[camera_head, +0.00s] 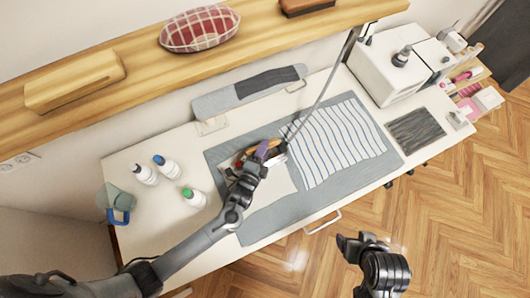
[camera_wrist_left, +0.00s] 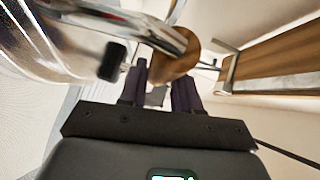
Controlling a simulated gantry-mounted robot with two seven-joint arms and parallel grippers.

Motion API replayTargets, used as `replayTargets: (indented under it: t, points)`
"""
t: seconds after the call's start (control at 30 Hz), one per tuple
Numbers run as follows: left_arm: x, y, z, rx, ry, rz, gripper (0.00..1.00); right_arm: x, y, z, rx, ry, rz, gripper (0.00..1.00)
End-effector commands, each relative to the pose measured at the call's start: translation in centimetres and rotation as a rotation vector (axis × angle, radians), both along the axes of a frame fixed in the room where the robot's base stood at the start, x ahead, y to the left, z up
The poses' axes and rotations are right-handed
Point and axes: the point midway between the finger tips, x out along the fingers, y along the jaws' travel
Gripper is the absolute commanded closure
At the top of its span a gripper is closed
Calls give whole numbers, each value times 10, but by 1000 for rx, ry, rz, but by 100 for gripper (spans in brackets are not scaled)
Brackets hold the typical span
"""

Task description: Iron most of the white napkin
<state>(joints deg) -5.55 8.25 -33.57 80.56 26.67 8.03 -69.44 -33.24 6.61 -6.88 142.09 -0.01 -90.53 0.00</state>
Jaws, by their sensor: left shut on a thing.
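The white napkin (camera_head: 272,182) lies on a grey mat (camera_head: 292,207) on the table, partly hidden by my left gripper. A chrome iron (camera_wrist_left: 60,40) with a brown wooden handle (camera_wrist_left: 176,66) fills the upper left of the left wrist view. My left gripper (camera_head: 262,150) is shut on the iron's handle, at the napkin's far end in the head view; it also shows in the left wrist view (camera_wrist_left: 160,92). Whether the iron's sole touches the cloth is hidden. My right gripper (camera_head: 350,241) hangs over the floor in front of the table; its jaw opening is unclear.
A blue-striped cloth (camera_head: 340,142) lies on the mat right of the napkin. Several bottles (camera_head: 168,167) stand at the left. A sleeve board (camera_head: 250,90) lies behind the mat. A white machine (camera_head: 388,66) stands at the right. A wooden shelf (camera_head: 145,62) overhangs the back.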

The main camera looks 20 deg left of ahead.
Motion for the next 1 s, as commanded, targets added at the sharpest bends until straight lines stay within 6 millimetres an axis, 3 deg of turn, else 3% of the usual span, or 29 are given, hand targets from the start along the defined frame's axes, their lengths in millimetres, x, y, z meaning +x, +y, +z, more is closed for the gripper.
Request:
replayTargets:
  t: [1.0]
  points:
    - [29,23,8,-4,-16,2,100,0,-2,-2,-9,0,5,25]
